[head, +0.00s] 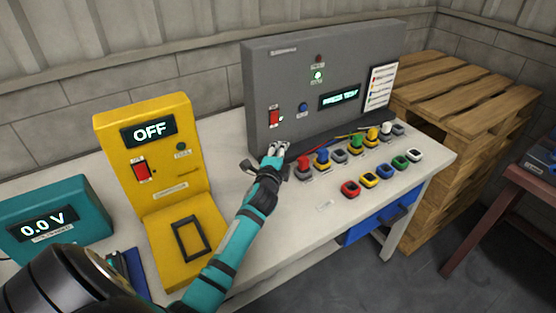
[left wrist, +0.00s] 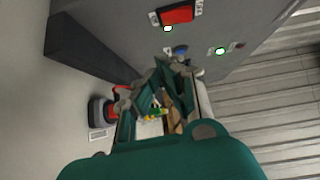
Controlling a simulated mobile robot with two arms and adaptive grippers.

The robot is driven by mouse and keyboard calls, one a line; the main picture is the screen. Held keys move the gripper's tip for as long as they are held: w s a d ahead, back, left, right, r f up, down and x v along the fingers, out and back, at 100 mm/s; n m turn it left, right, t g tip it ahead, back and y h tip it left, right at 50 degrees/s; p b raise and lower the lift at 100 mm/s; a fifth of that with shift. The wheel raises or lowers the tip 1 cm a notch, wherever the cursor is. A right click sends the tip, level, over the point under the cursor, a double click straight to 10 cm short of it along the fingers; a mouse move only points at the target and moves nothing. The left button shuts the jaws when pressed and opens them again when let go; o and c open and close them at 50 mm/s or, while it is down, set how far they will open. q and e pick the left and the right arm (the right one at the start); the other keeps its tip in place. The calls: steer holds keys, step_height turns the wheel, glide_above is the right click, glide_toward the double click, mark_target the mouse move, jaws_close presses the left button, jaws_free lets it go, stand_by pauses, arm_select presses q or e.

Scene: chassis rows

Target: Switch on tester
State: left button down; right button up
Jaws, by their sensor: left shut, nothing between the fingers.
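The grey tester (head: 262,75) stands at the back of the bench. Its red rocker switch (head: 274,117) is at the lower left of its front, and it also shows at the top of the left wrist view (left wrist: 176,15). A green lamp (head: 318,76) on the tester is lit and its display (head: 340,97) shows lit text. My left gripper (head: 279,149) is shut and empty, just below the red switch in the head view and apart from it in the left wrist view. My right gripper is not in view.
A yellow unit (head: 188,211) reading OFF, with its own red switch, stands left of my arm. A teal meter (head: 85,204) reads 0.0 V. Several coloured connectors (head: 350,188) sit right of my gripper. Wooden pallets (head: 463,85) are stacked beyond the bench.

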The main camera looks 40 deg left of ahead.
arm_select(q)
steer(key=v, duration=0.4)
steer(key=shift+d+f, duration=0.15)
steer(key=shift+d, duration=0.05)
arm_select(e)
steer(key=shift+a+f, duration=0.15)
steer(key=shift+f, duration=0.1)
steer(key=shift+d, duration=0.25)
arm_select(q)
steer(key=shift+s+f, duration=0.1)
